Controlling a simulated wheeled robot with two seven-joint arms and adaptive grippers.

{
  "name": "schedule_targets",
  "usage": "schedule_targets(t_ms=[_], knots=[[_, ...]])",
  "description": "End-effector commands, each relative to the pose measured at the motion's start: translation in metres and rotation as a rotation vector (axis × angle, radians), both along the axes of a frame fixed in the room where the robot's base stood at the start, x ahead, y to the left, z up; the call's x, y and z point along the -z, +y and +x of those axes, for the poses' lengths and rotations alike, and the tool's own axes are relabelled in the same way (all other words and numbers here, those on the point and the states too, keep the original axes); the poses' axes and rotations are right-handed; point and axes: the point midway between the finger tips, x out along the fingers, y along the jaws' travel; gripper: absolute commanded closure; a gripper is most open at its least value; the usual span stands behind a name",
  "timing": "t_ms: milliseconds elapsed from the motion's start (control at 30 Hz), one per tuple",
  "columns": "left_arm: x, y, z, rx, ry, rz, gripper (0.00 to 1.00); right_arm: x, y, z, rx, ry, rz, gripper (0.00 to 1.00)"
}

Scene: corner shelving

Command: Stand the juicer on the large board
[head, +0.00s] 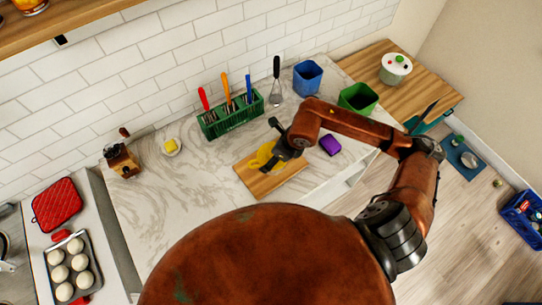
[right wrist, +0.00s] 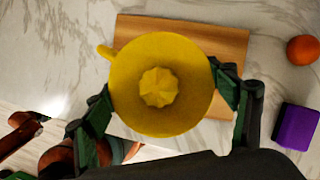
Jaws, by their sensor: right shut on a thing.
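The juicer (right wrist: 160,87) is a yellow bowl with a ribbed cone in its middle and a small handle. In the right wrist view it is upright between the fingers of my right gripper (right wrist: 165,105), which is shut on it. In the head view the juicer (head: 262,156) shows partly behind my right gripper (head: 275,150). The large board (right wrist: 205,40) is a wooden board under and beyond the juicer; in the head view the board (head: 265,185) lies on the marble counter. I cannot tell whether the juicer touches the board. My left gripper is not in view.
A purple block (head: 330,145) lies right of the board; an orange ball (right wrist: 303,50) shows in the right wrist view. A green rack (head: 230,118) with utensils, a blue bin (head: 308,78) and a green bin (head: 358,97) stand behind.

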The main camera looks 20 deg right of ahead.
Motion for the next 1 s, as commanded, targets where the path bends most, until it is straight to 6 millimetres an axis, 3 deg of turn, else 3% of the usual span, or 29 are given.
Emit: schedule_targets(t_ms=[200,367,600,900,933,1000], knots=[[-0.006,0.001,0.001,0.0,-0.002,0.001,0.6,0.024,-0.005,0.021,0.0,-0.002,0.001,0.52],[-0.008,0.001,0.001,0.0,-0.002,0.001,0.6,0.032,-0.006,0.027,0.001,-0.001,0.001,0.52],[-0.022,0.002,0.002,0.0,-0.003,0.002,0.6,0.06,-0.006,0.028,-0.001,-0.001,0.003,0.52],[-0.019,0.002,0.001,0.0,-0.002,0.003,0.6,0.066,-0.007,0.028,-0.001,-0.003,0.0,0.52],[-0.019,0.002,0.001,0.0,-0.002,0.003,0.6,0.066,-0.007,0.028,-0.001,-0.002,0.0,0.2],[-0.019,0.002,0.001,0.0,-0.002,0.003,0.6,0.066,-0.007,0.028,-0.001,-0.002,0.0,0.15]])
